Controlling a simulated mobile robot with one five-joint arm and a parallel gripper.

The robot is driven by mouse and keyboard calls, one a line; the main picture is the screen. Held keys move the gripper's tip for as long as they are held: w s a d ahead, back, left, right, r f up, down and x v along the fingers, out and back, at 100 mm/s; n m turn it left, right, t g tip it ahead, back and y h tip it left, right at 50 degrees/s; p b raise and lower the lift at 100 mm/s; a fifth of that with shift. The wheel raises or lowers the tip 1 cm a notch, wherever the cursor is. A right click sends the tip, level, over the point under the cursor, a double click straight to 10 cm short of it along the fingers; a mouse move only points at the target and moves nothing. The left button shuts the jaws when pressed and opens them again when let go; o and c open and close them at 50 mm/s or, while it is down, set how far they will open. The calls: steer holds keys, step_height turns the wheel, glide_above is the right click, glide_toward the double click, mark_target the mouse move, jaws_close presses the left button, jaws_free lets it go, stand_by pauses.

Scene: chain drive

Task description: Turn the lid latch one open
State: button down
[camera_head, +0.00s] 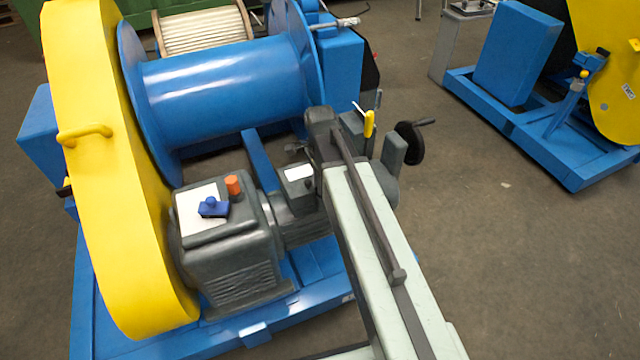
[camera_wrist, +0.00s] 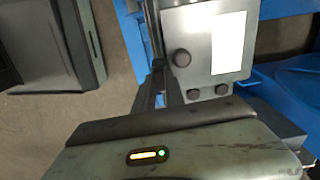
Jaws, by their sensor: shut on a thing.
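In the wrist view a grey box lid (camera_wrist: 193,22) carries a white label (camera_wrist: 228,42) and several dark round knobs at its edge. One large knob (camera_wrist: 181,58) is close to my fingertips. My gripper (camera_wrist: 159,66) is shut at the left edge of the lid, on what looks like the lid latch; the fingers hide most of it, so its angle cannot be told. In the head view a small grey box with a white label (camera_head: 299,172) sits on the motor beside my arm. My fingertips are hidden there behind the arm.
A yellow curved guard (camera_head: 105,170) and a blue drum (camera_head: 215,90) stand at the left. A grey gearbox (camera_head: 238,265) is in front. A black handwheel (camera_head: 410,143) is right of my arm. A second blue and yellow machine (camera_head: 520,55) stands back right. Floor between is clear.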

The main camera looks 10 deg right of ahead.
steer(key=shift+m, duration=0.3)
steer(key=c, duration=1.4)
jaws_free()
steer(key=shift+r, duration=0.1)
step_height(320, 180, up, 8)
steer(key=p, duration=0.8)
steer(key=shift+a+f, duration=0.1)
steer(key=shift+f, duration=0.1)
